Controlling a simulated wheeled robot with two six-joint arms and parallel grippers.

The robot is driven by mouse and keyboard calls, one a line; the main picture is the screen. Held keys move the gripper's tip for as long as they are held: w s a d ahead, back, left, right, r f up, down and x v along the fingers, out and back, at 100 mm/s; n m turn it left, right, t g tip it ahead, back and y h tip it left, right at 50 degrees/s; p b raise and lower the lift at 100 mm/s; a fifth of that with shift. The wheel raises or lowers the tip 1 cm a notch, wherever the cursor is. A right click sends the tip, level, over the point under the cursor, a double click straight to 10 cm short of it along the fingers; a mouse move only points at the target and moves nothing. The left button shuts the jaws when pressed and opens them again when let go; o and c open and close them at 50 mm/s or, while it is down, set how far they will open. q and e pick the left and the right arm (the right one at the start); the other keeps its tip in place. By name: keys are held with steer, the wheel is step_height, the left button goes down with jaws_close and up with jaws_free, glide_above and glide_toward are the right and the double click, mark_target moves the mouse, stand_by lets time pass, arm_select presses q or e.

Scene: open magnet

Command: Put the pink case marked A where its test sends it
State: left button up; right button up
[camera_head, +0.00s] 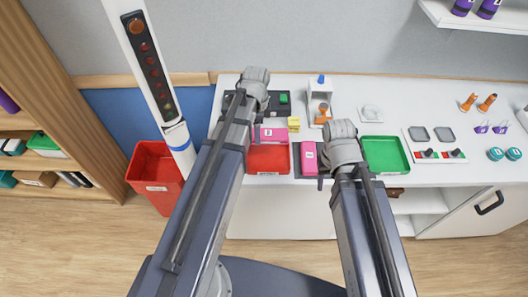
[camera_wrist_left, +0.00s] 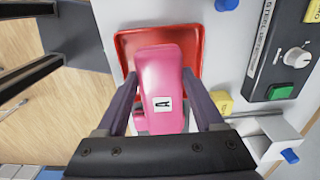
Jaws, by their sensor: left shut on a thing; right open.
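The pink case marked A (camera_wrist_left: 158,85) is in my left gripper (camera_wrist_left: 160,76). Its two fingers press on either side of the case in the left wrist view, with the label facing the camera. A red tray (camera_wrist_left: 125,42) lies behind the case in that view. In the head view a labelled pink case (camera_head: 272,134) shows beside my left arm, at the far edge of the red tray (camera_head: 268,172). Another labelled pink case (camera_head: 308,160) lies on a dark mat. My right gripper (camera_head: 328,166) is open near it, partly hidden by its own arm.
A black device (camera_wrist_left: 276,50) with a knob and green button stands by a yellow block (camera_wrist_left: 222,102). A green tray (camera_head: 386,170) is right of my right arm. A red bin (camera_head: 155,168) stands on the floor at the left.

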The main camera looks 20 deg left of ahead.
arm_select(q)
step_height(320, 180, down, 6)
steer(key=b, duration=0.5)
steer(key=shift+f+b, duration=0.1)
steer(key=shift+b, duration=0.2)
step_height(320, 180, down, 3)
steer(key=b, duration=0.3)
steer(key=shift+f, duration=0.2)
steer(key=shift+b, duration=0.3)
steer(key=shift+f, duration=0.2)
steer(key=o, duration=1.4)
steer(key=shift+o, duration=0.2)
steer(key=shift+r, duration=0.2)
